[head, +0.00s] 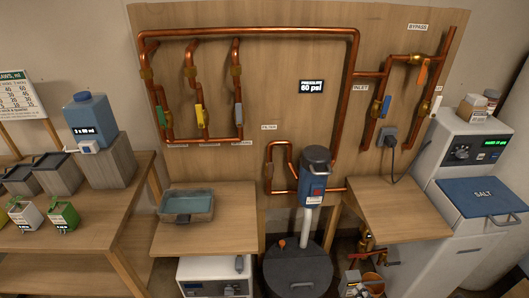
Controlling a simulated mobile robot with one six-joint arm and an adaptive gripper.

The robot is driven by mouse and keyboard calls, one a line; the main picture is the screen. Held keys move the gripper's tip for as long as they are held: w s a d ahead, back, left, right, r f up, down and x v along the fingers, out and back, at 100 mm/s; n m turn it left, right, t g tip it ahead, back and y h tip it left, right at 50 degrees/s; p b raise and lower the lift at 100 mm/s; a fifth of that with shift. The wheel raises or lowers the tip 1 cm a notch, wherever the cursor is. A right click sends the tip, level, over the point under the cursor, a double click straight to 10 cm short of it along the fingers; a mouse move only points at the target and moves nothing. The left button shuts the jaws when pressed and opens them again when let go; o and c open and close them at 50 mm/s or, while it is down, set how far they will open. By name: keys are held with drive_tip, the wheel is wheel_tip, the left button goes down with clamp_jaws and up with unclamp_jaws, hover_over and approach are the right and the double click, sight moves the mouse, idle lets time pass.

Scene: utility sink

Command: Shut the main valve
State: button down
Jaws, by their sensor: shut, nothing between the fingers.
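No valve carries a readable "main" label. A brass valve body (368,243) with a small tag sits low under the right-hand wooden shelf, with a reddish pipe or handle beside it; its position is too small to tell. On the wall board, yellow (200,116), green (162,116) and grey (238,115) lever handles hang on three copper drops. At the right, an orange lever (422,76) is under the BYPASS sign, a blue lever (386,106) is near INLET, and a white lever (436,106) is on the rightmost pipe. My gripper is not in view.
A blue-topped filter unit (315,178) stands over a dark round lidded tank (298,272). The wooden shelf (400,210) overhangs the low brass valve. An orange bucket (376,282) is below it. A white softener with a blue SALT lid (484,194) stands right. The gauge (318,86) reads 60 psi.

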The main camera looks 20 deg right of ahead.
drive_tip(key=w+a+r+n+g+y, duration=0.2)
drive_tip(key=w+r+y, duration=0.25)
drive_tip(key=r, duration=0.35)
drive_tip(key=w+a+r+n+g+y, duration=0.1)
drive_tip(key=w+a+r+n+y, duration=0.15)
drive_tip(key=w+r, duration=0.45)
drive_tip(key=w+a+r+n+g+y, duration=0.1)
drive_tip(key=a+r+g, duration=0.3)
drive_tip(key=a+r, duration=0.45)
drive_tip(key=a+r+n+g+y, duration=0.25)
drive_tip(key=a+r, duration=0.25)
drive_tip(key=r, duration=0.6)
drive_tip(key=s+a+r+g+h, duration=0.5)
drive_tip(key=s+a+r, duration=0.3)
drive_tip(key=a+r, duration=0.45)
drive_tip(key=s+a+r+t+h, duration=0.2)
drive_tip(key=s+r+h, duration=0.3)
drive_tip(key=s, duration=0.9)
drive_tip(key=shift+s+a+r+t+h, duration=0.25)
drive_tip(key=shift+r+t+h, duration=0.1)
drive_tip(key=shift+r+t, duration=0.4)
